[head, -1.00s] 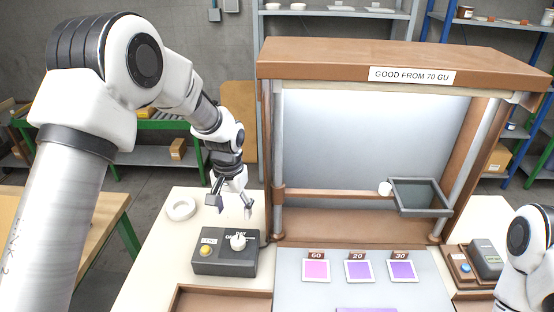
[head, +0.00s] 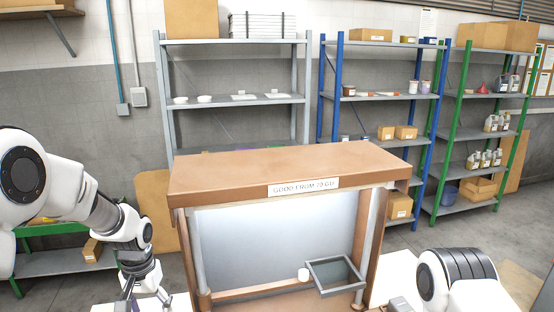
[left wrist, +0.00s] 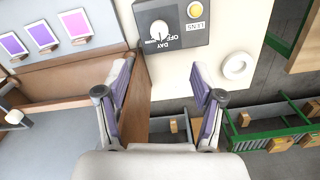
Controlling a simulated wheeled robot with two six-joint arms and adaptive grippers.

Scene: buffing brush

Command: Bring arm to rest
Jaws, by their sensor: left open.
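My left arm comes in at the left of the head view, with its gripper (head: 146,300) low, left of the booth and partly cut off by the bottom edge. In the left wrist view the two fingers of this gripper (left wrist: 164,68) stand apart with nothing between them. The dark control box (left wrist: 180,22) with its white dial (left wrist: 159,30) and yellow button (left wrist: 195,10) lies beyond the fingertips.
A white ring (left wrist: 238,66) lies on the pale bench beside the control box. Colour cards (left wrist: 42,34) sit at upper left. Shelves (head: 236,100) line the back wall.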

